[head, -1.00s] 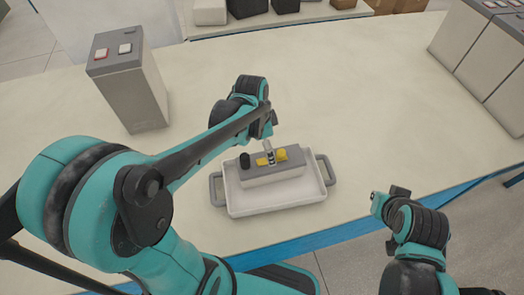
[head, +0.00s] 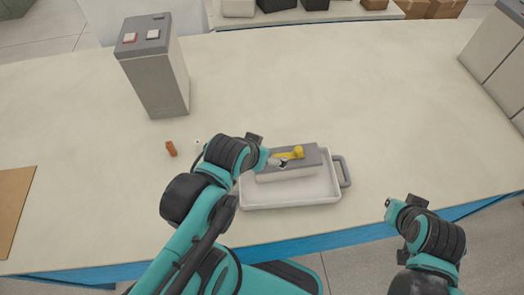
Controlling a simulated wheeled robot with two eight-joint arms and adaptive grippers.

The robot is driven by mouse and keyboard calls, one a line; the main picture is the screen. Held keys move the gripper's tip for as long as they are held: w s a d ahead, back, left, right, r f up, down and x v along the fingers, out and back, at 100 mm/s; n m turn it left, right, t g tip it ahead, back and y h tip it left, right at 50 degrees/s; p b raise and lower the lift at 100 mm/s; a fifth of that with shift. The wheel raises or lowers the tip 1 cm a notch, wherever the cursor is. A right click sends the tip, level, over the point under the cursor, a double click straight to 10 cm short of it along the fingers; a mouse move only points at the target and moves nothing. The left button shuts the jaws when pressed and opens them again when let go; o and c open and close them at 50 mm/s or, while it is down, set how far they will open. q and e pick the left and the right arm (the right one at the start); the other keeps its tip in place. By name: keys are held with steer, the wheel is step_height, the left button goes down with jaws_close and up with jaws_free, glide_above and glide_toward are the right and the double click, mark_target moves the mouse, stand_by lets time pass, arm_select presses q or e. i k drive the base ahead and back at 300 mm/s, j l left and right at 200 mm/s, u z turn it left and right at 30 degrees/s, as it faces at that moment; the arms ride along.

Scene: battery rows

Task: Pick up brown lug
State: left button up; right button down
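The brown lug (head: 171,149) is a small orange-brown piece standing on the table, left of the tray and left of my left arm. My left gripper (head: 277,162) is low over the left part of the grey-topped battery (head: 312,158) in the white tray (head: 300,200), well to the right of the lug. Its fingers are small and partly hidden, so I cannot tell open from shut. A yellow piece (head: 297,152) is on the battery top beside them. My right gripper (head: 389,203) is off the table's front edge, apart from everything; its opening is unclear.
A tall grey battery (head: 157,75) with red and white buttons stands behind the lug. A tiny object (head: 197,141) lies right of the lug. A brown board (head: 14,200) is at the left edge. Large grey units (head: 497,60) stand at the far right. The middle back is clear.

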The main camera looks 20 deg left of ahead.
mark_target(169, 145)
steer(key=k, duration=0.45)
steer(key=u, duration=1.6)
